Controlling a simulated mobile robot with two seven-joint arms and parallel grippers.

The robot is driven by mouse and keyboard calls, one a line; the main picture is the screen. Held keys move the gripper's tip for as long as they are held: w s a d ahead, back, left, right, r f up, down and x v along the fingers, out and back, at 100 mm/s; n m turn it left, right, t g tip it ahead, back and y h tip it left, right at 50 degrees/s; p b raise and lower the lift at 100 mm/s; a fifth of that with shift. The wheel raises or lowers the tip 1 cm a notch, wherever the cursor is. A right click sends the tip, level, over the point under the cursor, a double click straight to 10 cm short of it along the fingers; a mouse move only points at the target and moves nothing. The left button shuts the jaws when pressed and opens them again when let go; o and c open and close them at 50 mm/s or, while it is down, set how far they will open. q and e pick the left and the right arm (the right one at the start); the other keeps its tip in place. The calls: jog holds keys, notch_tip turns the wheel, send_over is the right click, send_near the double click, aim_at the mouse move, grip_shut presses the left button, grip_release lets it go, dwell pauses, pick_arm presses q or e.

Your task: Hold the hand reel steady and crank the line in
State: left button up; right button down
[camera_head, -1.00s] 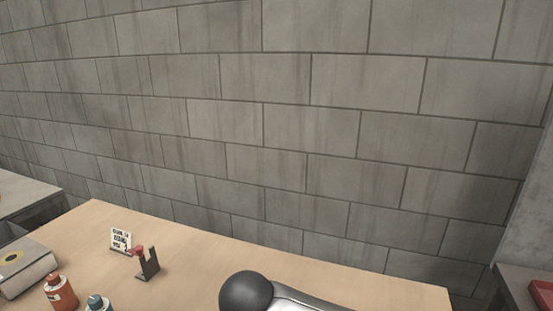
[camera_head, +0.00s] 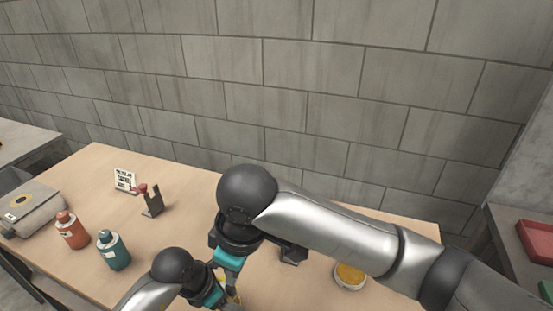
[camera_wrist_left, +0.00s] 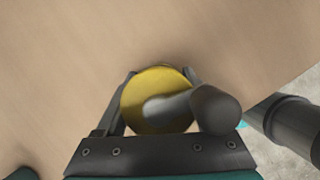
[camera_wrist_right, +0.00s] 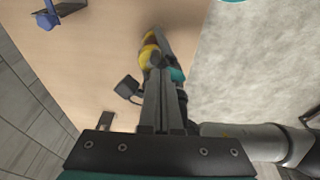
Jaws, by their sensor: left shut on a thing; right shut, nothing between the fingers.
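The hand reel (camera_wrist_left: 145,88) is a yellow round spool with a grey crank arm (camera_wrist_left: 170,104) and a dark knob (camera_wrist_left: 215,108). My left gripper (camera_wrist_left: 160,76) is shut on it, one finger on each side. The reel also shows in the right wrist view (camera_wrist_right: 149,52). My right gripper (camera_wrist_right: 158,72) is shut and empty, its fingertips close to the reel; I cannot tell whether they touch it. In the head view only a sliver of yellow shows between my grippers at the lower edge, the rest hidden by my wrists.
A red bottle (camera_head: 72,232) and teal bottle (camera_head: 114,252) stand on the table at left, near a grey case (camera_head: 30,208). A small sign (camera_head: 124,180) and dark bracket (camera_head: 152,203) stand behind. A round yellow-topped dish (camera_head: 349,275) lies beneath my right arm.

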aim_at(233, 289)
notch_tip(233, 289, down, 6)
jog(key=w+d, duration=0.1)
jog(key=w, duration=0.2)
jog(key=shift+d, duration=0.4)
dwell(0.5)
jog(key=shift+a+r, duration=0.1)
jog(key=shift+a, duration=0.55)
dwell(0.9)
jog(key=shift+s, duration=0.3)
jog(key=shift+s+a, duration=0.35)
jog(key=shift+s, duration=0.4)
jog(key=shift+s+a, duration=0.2)
jog(key=shift+s, duration=0.1)
jog(key=shift+w, duration=0.1)
